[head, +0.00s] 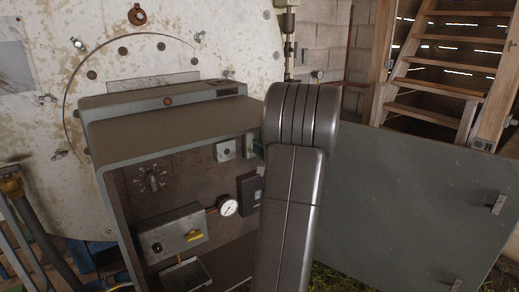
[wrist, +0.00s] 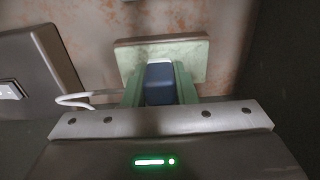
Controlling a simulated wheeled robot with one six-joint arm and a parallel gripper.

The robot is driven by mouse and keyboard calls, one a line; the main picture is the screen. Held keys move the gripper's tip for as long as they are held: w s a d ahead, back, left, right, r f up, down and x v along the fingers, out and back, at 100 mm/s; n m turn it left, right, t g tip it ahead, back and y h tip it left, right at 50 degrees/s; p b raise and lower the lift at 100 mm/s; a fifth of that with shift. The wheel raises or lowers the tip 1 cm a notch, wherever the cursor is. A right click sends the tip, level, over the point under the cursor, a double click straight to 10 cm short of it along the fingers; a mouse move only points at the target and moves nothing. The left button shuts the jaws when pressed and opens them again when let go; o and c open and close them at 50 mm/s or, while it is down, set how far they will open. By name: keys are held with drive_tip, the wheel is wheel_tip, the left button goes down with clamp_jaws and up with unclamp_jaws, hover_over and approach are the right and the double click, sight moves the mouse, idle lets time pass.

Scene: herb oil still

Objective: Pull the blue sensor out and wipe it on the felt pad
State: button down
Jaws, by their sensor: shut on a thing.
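In the wrist view the blue sensor (wrist: 159,84) is a small dark blue block between the two pale green fingers of my gripper (wrist: 159,90). My gripper is shut on it. Just beyond its tip is a pale green, flat block with a brown edge (wrist: 190,52), on the rusty panel; it looks like the felt pad. I cannot tell whether the sensor touches it. A white cable (wrist: 75,100) loops out to the left of the fingers; where it joins is hidden. In the head view my arm hides the sensor and most of the gripper.
A dark box with a white switch (wrist: 10,90) is left of the gripper in the wrist view.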

sight(253, 137)
drive_tip(key=shift+f+b, duration=1)
drive_tip(key=shift+f, duration=0.15)
drive_tip(key=shift+r, duration=0.1)
drive_tip(key=shift+r+p, duration=1.2)
drive_tip(key=shift+r, duration=1.45)
drive_tip(key=shift+s+d+f+b, duration=0.2)
drive_tip(key=shift+s+d+b, duration=0.2)
drive_tip(key=shift+s+b, duration=0.15)
drive_tip(key=b+v, duration=0.1)
drive_tip(key=v, duration=0.2)
drive_tip(key=shift+s+d, duration=0.15)
drive_tip(key=shift+s, duration=0.05)
